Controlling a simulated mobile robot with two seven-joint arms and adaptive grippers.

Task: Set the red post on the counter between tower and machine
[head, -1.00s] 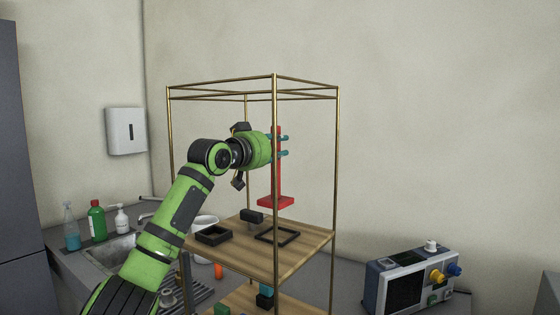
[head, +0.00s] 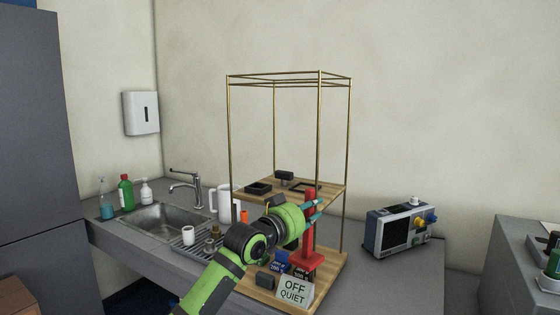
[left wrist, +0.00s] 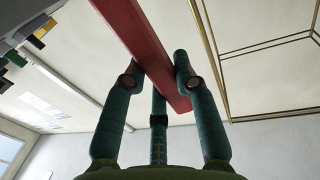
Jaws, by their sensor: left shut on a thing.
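The red post (head: 309,232) stands upright, with a flat red base at its foot. My left gripper (head: 314,207) is shut on its upper part, and the teal fingers close around it in the left wrist view (left wrist: 160,85). The tower (head: 347,145) is a brass-rod frame with two wooden shelves. In the head view the post overlaps the front right of the lower shelf; I cannot tell whether its base touches anything. The machine (head: 398,230) is a blue-grey box with knobs, on the counter (head: 385,275) to the right. My right gripper is out of view.
An "OFF QUIET" sign (head: 295,290) and small dark and blue items are on the lower shelf near the post. The upper shelf (head: 265,198) holds black pieces. Bare counter lies between tower and machine. A sink (head: 165,222) with bottles is at left.

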